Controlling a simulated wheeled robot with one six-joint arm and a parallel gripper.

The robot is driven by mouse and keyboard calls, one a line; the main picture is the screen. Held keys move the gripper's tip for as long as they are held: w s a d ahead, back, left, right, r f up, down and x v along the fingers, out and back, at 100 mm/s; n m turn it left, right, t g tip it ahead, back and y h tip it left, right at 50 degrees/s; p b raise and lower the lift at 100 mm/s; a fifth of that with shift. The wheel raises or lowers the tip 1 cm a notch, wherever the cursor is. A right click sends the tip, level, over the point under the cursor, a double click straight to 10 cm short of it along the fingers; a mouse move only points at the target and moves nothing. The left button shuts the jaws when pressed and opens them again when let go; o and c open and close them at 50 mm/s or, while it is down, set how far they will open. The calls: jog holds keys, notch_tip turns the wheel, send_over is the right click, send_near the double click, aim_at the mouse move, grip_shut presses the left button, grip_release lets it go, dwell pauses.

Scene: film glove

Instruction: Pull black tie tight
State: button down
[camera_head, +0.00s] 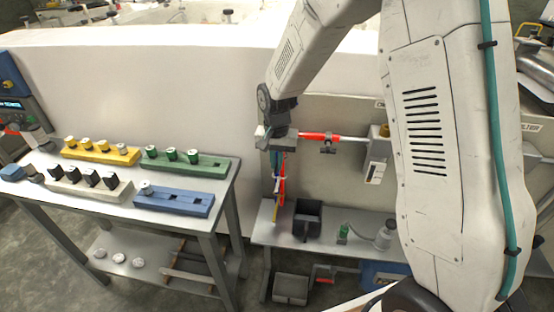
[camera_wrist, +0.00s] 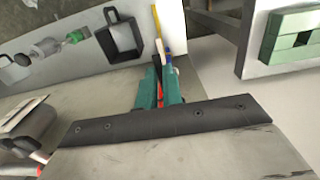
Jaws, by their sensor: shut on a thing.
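My gripper (camera_head: 277,165) hangs from the arm in front of the low wall, beside a bundle of coloured cables (camera_head: 281,192). In the wrist view its two teal fingers (camera_wrist: 159,98) are close together, with a narrow dark strip (camera_wrist: 157,68) between them. The strip looks like the black tie, though its loop and tail cannot be made out. Red, blue and yellow cables show between and just beyond the fingers. A pale band crosses the bundle in the head view. The fingers hide much of the bundle, so how tightly the tie sits cannot be seen.
A red-and-grey horizontal bar (camera_head: 320,137) runs just right of my gripper. On the left, a table holds yellow (camera_head: 101,151), green (camera_head: 207,165), white and blue (camera_head: 172,203) blocks.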

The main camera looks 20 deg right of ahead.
jog(key=s+a, duration=0.1)
jog(key=s, duration=0.1)
jog(key=s+a, duration=0.1)
jog(key=s, duration=0.1)
jog(key=shift+s+a, duration=0.1)
jog(key=shift+a, duration=0.05)
jog(key=c, duration=1.5)
grip_release()
notch_tip(320, 180, up, 8)
jog(key=shift+f, duration=0.1)
jog(key=s+d+r+n, duration=0.1)
jog(key=s+d+r, duration=0.2)
jog(key=s, duration=0.6)
jog(key=s+d+r+n+t, duration=0.1)
jog(key=s+d+r+n, duration=0.1)
jog(key=s+r, duration=0.4)
jog(key=s+d+r+n, duration=0.2)
jog(key=s+d+r, duration=0.2)
jog(key=s, duration=0.9)
jog(key=shift+s+r, duration=0.25)
jog(key=shift+r, duration=0.6)
